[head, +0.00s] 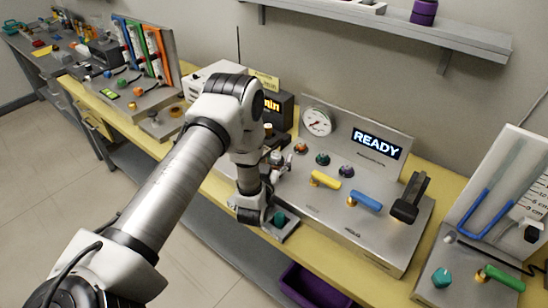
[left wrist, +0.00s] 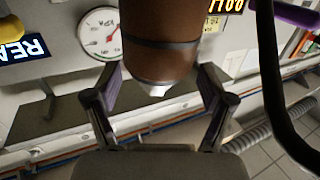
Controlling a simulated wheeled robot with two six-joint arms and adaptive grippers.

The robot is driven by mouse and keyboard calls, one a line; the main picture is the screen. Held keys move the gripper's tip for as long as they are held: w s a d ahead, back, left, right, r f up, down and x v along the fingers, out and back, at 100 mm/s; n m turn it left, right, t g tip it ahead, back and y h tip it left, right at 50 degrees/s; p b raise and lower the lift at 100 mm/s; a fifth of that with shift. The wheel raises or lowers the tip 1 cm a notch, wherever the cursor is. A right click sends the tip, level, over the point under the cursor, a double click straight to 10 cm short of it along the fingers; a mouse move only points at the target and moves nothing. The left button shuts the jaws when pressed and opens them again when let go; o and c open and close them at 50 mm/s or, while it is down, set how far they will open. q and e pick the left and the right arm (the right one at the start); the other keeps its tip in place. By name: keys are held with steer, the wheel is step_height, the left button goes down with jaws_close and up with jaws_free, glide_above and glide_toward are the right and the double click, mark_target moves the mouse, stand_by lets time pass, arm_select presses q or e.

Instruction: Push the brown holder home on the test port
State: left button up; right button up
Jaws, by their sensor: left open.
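The brown holder (left wrist: 160,45) is a large brown cylinder with a dark band and a pale lower end. In the left wrist view it stands very close, between and beyond the fingers of my left gripper (left wrist: 165,98). The fingers are spread to either side, and I cannot tell whether they touch it. In the head view my left gripper (head: 279,159) is at the left end of the steel instrument panel, partly hidden by my wrist. A small brown top (head: 268,129) shows just behind it, probably the holder. I cannot make out the test port. My right gripper is not in view.
The steel panel (head: 335,225) carries a gauge (head: 317,121), a READY display (head: 378,141), a yellow handle (head: 326,179), a blue handle (head: 366,201) and a black lever (head: 410,198). A dark timer box (head: 280,108) stands behind my wrist. A purple bin (head: 313,287) is below the bench.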

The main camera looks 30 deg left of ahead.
arm_select(q)
step_height(320, 180, up, 10)
steer(key=shift+f, duration=0.1)
stand_by(0.6)
